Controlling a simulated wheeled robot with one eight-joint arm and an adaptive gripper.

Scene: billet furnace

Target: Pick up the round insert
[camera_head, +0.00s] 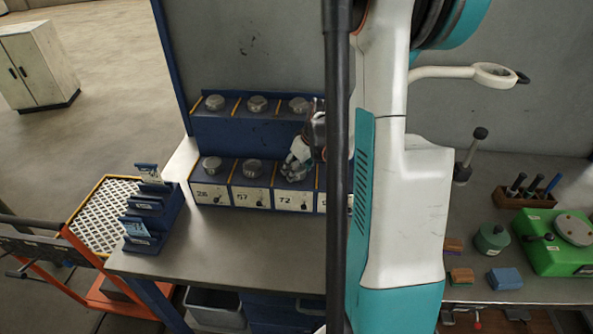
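Round silver metal pieces, which look like the round inserts, stand in a blue two-tier rack (258,131). In the lower row one insert (212,165) stands above label 28 and another (253,168) above label 57. The upper row shows inserts at left (214,102), middle (257,103) and right (299,104). My gripper (292,172) points down at the lower-row place above label 72, over or around a round piece there. It covers most of that piece, and its fingers are too small to tell if they grip it. My arm hides the rack's right end.
A blue card holder (152,222) stands on the bench's left end, beside a white mesh tray (104,214). At right are a green fixture (556,243), a green round block (491,239), small blocks and a tool holder (525,197). The bench front (250,240) is clear.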

